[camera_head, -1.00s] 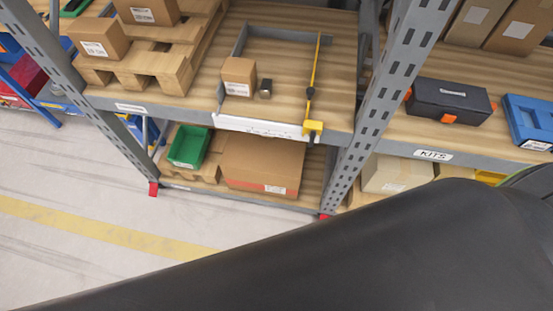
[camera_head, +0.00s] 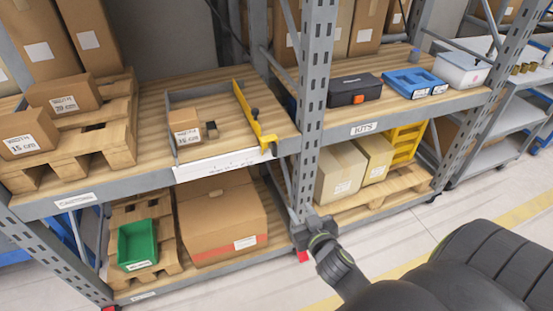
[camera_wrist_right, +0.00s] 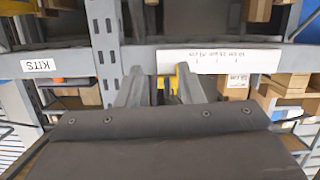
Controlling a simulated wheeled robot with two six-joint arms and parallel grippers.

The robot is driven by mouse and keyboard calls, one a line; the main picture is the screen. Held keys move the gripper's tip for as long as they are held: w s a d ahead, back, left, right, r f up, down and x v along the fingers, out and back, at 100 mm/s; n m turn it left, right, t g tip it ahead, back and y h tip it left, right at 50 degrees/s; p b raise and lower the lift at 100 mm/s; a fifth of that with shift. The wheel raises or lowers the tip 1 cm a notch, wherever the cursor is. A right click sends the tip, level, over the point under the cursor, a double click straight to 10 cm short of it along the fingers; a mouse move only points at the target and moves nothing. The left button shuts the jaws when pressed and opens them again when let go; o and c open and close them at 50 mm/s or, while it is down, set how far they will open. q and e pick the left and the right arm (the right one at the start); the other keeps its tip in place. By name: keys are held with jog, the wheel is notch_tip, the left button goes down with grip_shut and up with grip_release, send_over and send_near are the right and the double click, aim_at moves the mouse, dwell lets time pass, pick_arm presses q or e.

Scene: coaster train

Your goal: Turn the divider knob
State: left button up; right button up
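The yellow divider (camera_head: 246,108) stands along the right side of the shelf bay, running front to back. A small dark knob (camera_head: 255,112) shows on it, and its yellow front end (camera_head: 268,141) hangs at the shelf edge. My right gripper (camera_head: 318,226) is below and right of that end, in front of the grey upright. In the right wrist view, the two fingers of this gripper (camera_wrist_right: 162,74) are apart. The divider's yellow end (camera_wrist_right: 172,82) shows between them, apparently farther off; contact cannot be told. My left gripper is not in view.
A small carton (camera_head: 184,127) sits left of the divider. A white scale strip (camera_head: 222,165) lines the shelf's front edge. The grey upright (camera_head: 312,100) stands right of the divider. Below are a green bin (camera_head: 137,244) and a large carton (camera_head: 219,216). The floor in front is clear.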

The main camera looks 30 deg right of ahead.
notch_tip(320, 180, up, 9)
jog(key=a+t+b, duration=0.1)
jog(key=t, duration=0.1)
pick_arm(q)
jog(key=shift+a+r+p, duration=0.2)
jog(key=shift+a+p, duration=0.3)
jog(key=shift+p, duration=0.55)
pick_arm(e)
send_near(275, 149)
jog(key=shift+t, duration=0.3)
jog(key=x, duration=0.9)
jog(key=shift+w+d+f, duration=0.15)
jog(key=shift+w+f, duration=0.05)
jog(key=shift+f, duration=0.05)
jog(key=shift+c, duration=0.2)
jog(key=shift+h, duration=0.3)
grip_shut()
